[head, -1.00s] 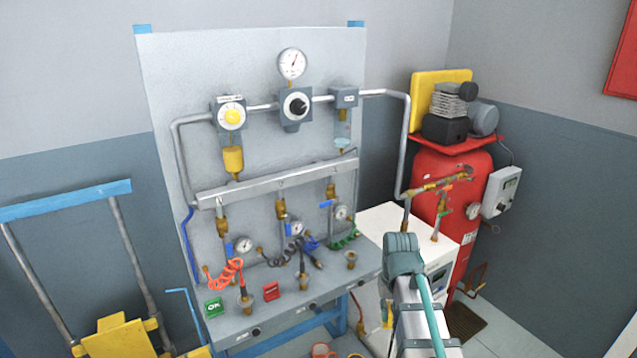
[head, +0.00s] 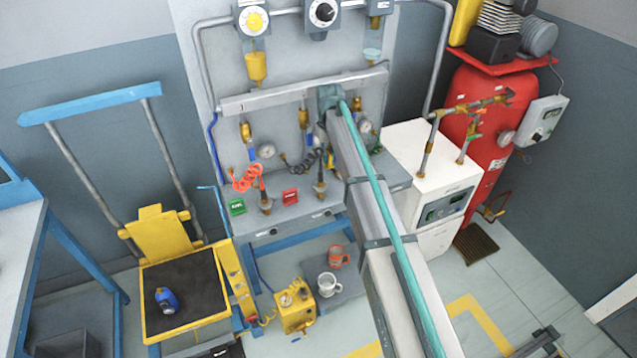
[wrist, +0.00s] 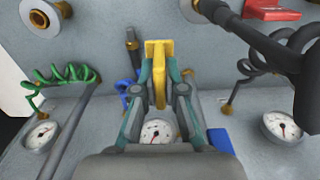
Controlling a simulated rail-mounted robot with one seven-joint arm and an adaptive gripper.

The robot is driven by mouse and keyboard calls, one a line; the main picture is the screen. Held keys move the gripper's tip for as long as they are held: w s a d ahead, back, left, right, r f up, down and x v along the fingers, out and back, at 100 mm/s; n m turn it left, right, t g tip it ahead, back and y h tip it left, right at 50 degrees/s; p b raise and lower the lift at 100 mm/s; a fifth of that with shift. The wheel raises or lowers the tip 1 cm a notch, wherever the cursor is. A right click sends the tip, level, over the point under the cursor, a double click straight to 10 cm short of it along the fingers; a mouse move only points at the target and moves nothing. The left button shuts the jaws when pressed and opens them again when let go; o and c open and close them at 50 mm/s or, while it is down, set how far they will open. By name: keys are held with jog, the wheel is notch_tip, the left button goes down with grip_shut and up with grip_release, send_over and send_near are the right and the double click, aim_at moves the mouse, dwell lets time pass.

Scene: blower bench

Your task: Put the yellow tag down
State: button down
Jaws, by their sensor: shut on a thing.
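The yellow tag (wrist: 155,50) is upright between the two fingertips of my gripper (wrist: 159,72) in the wrist view. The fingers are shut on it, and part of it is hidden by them. The tag is in front of the grey panel and its ledge; I cannot tell whether it touches either.
Pressure gauges (wrist: 283,127), a green coiled hose (wrist: 62,74) and a dark hose (wrist: 265,45) surround my gripper. A red tag (head: 290,197) and a green tag (head: 237,207) lie on the ledge. A white cabinet (head: 432,165) stands right of the panel.

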aim_at(328, 152)
jog(key=shift+w+f, duration=0.1)
jog(key=shift+f, duration=0.3)
jog(key=shift+f+p, duration=1.15)
jog(key=shift+f, duration=2.45)
jog(key=shift+f, duration=0.15)
jog(key=c, duration=1.3)
grip_release()
jog(key=shift+o, duration=0.2)
notch_tip(328, 152, up, 11)
jog(key=b, duration=0.3)
jog(key=shift+r+b, duration=0.2)
jog(key=shift+b, duration=0.1)
jog(key=shift+r, duration=0.45)
jog(key=c, duration=0.3)
